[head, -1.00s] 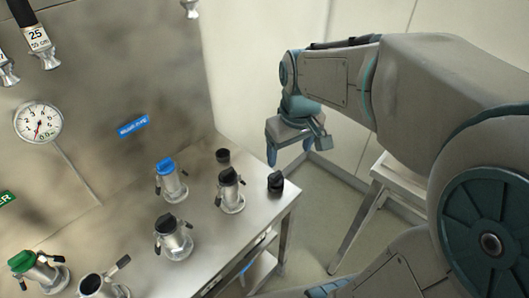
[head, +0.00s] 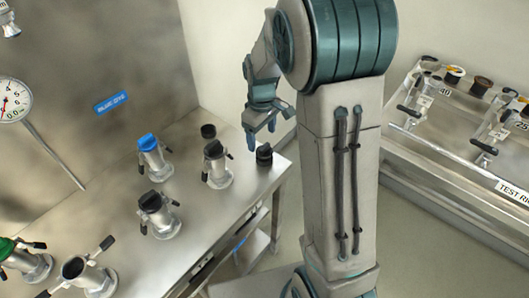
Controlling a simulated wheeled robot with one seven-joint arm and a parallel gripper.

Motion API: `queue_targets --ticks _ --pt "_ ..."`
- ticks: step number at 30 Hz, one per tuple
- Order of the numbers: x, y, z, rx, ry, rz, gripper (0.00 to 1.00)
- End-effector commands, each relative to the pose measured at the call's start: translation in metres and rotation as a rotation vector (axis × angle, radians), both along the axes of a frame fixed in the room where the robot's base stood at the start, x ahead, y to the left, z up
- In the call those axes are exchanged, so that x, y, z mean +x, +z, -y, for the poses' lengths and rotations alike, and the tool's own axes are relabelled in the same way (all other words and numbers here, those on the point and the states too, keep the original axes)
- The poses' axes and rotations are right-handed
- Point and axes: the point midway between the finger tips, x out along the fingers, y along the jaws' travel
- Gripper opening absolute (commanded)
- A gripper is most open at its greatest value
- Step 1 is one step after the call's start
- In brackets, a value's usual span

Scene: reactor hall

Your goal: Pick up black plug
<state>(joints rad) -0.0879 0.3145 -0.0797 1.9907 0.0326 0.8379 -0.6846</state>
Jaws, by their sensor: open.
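A black plug (head: 264,155) stands loose on the metal table (head: 215,235), close to its right edge. My gripper (head: 261,133) is open and empty, pointing down just above this plug in the picture; I cannot tell the exact gap between them. Another small black plug (head: 208,131) stands further back, behind a metal fitting with a black plug on top (head: 216,163). A second fitting with a black top (head: 157,212) stands nearer the front.
A fitting with a blue plug (head: 152,157), one with a green top (head: 18,262) and an open-topped one (head: 88,275) stand on the table. A steel panel with a gauge (head: 12,100) rises behind. A test rig bench (head: 445,150) lies to the right, with floor between.

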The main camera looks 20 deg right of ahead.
Motion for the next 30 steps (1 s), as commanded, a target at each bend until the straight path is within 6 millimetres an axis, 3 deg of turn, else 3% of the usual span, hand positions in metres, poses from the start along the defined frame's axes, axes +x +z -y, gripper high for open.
queue_targets --ticks 7,15,24,25,30 --pt "0.0 -0.019 0.002 0.0 -0.001 -0.004 0.74" --pt "0.002 -0.056 0.007 0.0 0.001 -0.003 0.74" --pt "0.002 -0.062 0.007 0.001 0.0 0.001 0.74" --pt "0.002 -0.062 0.007 0.001 0.0 0.001 0.71" --pt "0.002 -0.062 0.007 0.001 0.0 0.001 0.26"
